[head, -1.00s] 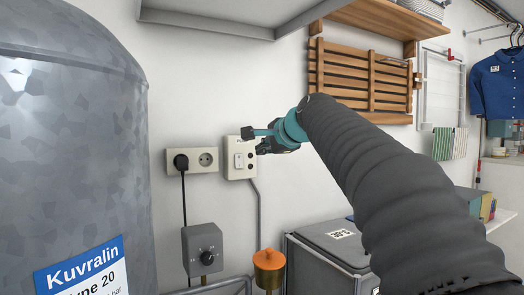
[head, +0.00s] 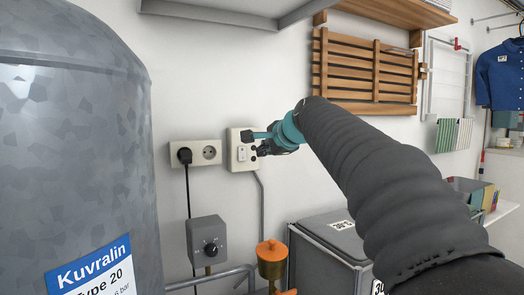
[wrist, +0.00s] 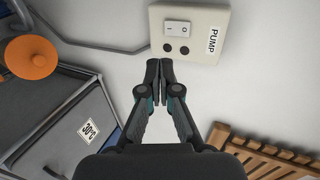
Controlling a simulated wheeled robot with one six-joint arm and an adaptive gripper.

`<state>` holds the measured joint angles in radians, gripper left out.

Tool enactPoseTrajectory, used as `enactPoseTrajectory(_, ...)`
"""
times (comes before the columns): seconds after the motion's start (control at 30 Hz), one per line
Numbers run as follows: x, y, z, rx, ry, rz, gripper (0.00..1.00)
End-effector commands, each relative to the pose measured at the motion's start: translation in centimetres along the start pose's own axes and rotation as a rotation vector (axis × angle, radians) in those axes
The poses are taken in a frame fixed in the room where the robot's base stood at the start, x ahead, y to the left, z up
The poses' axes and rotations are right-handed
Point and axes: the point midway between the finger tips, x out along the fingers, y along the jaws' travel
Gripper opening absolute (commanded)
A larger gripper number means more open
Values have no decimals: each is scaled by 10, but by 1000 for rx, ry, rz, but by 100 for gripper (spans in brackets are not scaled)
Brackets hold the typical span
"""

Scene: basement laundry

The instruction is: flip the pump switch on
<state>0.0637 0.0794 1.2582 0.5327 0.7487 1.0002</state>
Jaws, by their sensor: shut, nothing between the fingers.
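The pump switch (wrist: 178,28) is a white rocker marked I and O on a cream wall plate (wrist: 159,13) labelled PUMP. Two dark round spots sit beside the rocker. The switch also shows in the head view (head: 242,154), partly beside my teal and black gripper (head: 258,143). In the wrist view my gripper (wrist: 163,66) is shut and empty, its fingertips just short of the plate's edge, near the dark spots. I cannot tell whether the fingertips touch the plate. Which way the rocker is tipped is not clear.
A socket with a black plug (head: 186,156) is left of the switch. A grey knob box (head: 207,241) and an orange-capped fitting (head: 271,251) are below. A large metal tank (head: 75,130) fills the left. A wooden rack (head: 365,72) hangs at right above a grey bin (head: 325,255).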

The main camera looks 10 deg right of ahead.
Motion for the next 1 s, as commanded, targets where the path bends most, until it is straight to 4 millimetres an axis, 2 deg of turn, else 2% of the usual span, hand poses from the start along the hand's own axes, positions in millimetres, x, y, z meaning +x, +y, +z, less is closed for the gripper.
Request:
enactPoseTrajectory(0.3,62,0,1,0,-3,2,0)
enactPoseTrajectory(0.5,92,-6,1,1,-2,1,0)
enactPoseTrajectory(0.73,110,-11,1,-1,-1,1,0)
enactPoseTrajectory(1.0,114,-12,1,0,-1,0,0)
